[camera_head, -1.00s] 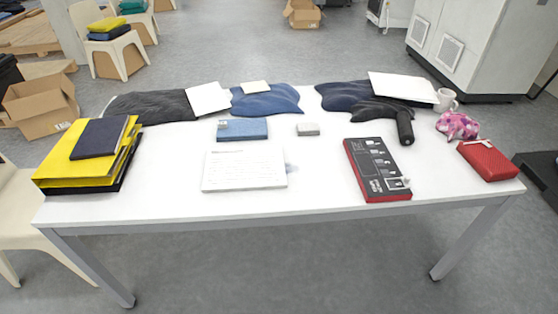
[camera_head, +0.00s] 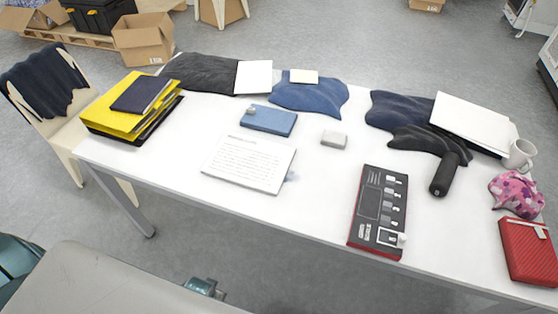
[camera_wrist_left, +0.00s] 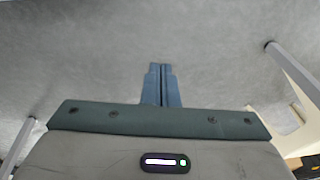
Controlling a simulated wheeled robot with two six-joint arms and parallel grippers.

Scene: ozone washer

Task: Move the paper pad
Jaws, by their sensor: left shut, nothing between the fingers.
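The paper pad (camera_head: 250,163) is a white, thin pad with lines of printed text. It lies flat on the white table left of centre in the head view, near the front edge. My left gripper (camera_wrist_left: 160,70) is shut and empty in the left wrist view, with grey floor beyond its fingers. It is not touching the pad. In the head view, grey and teal parts of my left arm show at the bottom left, below the table's front edge. My right gripper is not in view.
A blue box (camera_head: 268,120) and a small grey block (camera_head: 334,139) lie behind the pad. A black-and-red box (camera_head: 379,212) lies to the right. Bare tabletop (camera_head: 320,190) separates it from the pad.

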